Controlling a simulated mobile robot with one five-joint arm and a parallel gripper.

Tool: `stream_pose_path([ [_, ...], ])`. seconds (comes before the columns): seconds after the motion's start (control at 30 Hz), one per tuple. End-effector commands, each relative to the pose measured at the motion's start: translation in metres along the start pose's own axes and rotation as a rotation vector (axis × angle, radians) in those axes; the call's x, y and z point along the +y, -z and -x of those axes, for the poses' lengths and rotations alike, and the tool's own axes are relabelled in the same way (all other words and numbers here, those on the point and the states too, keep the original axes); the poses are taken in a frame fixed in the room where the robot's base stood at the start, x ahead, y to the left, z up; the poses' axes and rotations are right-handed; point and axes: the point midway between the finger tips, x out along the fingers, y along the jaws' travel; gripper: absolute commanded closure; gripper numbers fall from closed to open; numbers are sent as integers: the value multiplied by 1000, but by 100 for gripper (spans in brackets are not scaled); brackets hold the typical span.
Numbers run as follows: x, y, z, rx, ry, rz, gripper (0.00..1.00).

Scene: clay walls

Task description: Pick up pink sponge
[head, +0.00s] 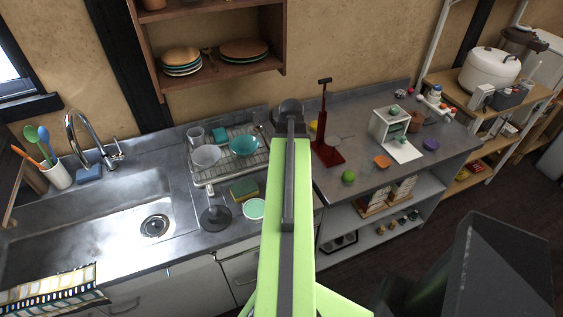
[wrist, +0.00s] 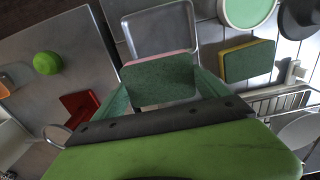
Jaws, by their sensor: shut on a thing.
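The pink sponge (wrist: 158,80) shows in the wrist view as a block with a dark green face toward the camera and a thin pink edge along its far side. My gripper (wrist: 160,88) has one green finger at each side of it and is shut on it. A grey metal tray (wrist: 163,32) lies just beyond the sponge; I cannot tell how much gap is between them. In the head view my arm hides the sponge and the fingertips.
A yellow-green sponge (head: 244,189) and a green-rimmed dish (head: 254,209) lie left of my arm, near the dish rack (head: 225,175) and sink (head: 100,225). A red stand (head: 327,153) and green ball (head: 348,177) stand on the right. A wooden shelf (head: 222,75) hangs above.

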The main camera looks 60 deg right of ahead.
Motion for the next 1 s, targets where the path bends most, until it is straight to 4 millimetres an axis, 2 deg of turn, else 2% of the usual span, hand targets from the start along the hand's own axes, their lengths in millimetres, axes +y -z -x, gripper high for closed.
stream_pose_path([
  [0.03, 7, -12, 16, 0, 0, -4, 52],
  [0.1, 17, -25, 25, 0, 0, -4, 52],
  [0.3, 38, -51, 42, 0, 0, -2, 52],
  [0.47, 45, -58, 45, 0, 0, -1, 52],
  [0.7, 46, -58, 44, 0, 0, 0, 52],
  [0.73, 46, -58, 44, 0, 0, 0, 17],
  [0.97, 46, -58, 44, 0, 0, 0, 47],
  [1.0, 46, -58, 44, 0, 0, 0, 47],
])
